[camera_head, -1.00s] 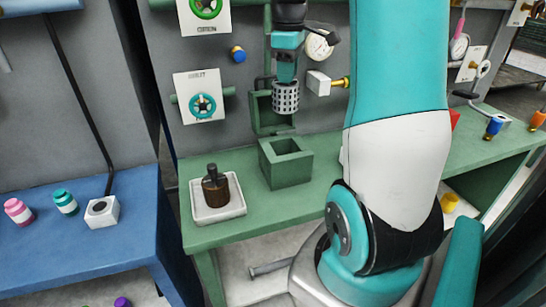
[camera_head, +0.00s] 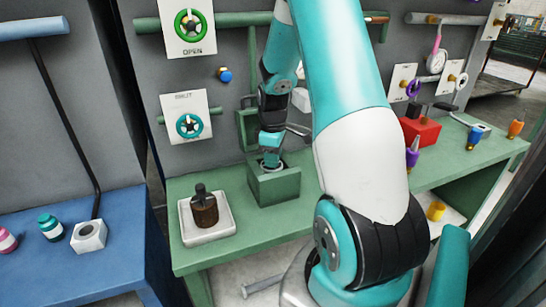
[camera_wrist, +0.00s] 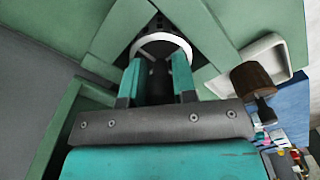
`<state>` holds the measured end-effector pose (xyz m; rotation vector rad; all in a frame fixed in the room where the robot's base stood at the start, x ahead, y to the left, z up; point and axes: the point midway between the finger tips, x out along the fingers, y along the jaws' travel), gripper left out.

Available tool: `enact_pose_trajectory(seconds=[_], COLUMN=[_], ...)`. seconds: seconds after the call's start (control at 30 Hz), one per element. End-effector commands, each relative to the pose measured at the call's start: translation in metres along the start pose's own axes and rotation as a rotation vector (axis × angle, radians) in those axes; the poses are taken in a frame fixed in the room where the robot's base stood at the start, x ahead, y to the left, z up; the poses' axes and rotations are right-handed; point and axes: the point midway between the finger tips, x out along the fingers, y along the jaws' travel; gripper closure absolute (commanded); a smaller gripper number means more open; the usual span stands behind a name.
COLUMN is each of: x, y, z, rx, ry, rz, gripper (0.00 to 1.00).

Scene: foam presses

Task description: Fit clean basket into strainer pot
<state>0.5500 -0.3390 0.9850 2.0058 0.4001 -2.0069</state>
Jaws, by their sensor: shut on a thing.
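The strainer pot (camera_head: 273,188) is a green square box on the green bench. In the wrist view its green rim (camera_wrist: 113,38) surrounds the basket. The basket's pale round rim (camera_head: 269,168) shows at the pot's mouth, and it also shows in the wrist view (camera_wrist: 160,38). The basket's perforated body is hidden, apparently down inside the pot. My gripper (camera_head: 270,158) is directly above the pot, pointing down. Its two teal fingers (camera_wrist: 158,70) are shut on the basket at the rim. Whether the basket rests on the pot's bottom cannot be seen.
A white tray (camera_head: 228,228) with a brown cylinder (camera_head: 204,212) stands left of the pot. Two valve wheels and pipes are on the wall behind. A red box (camera_head: 421,131) and small bottles stand on the bench at right. A blue bench (camera_head: 110,262) is at left.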

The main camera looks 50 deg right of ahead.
Motion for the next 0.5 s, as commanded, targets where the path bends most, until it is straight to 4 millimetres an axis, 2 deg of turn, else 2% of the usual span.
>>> enact_pose_trajectory(seconds=[0.4,0.43,0.5], x=[0.0075,0.0065,0.0062], y=[0.0002,0.0001,0.0001], z=[-0.0001,-0.0001,0.0], rx=[0.0,0.0,0.0], ry=[0.001,0.001,0.0], rz=[0.001,0.001,0.001], gripper=[1.0,0.67,0.63])
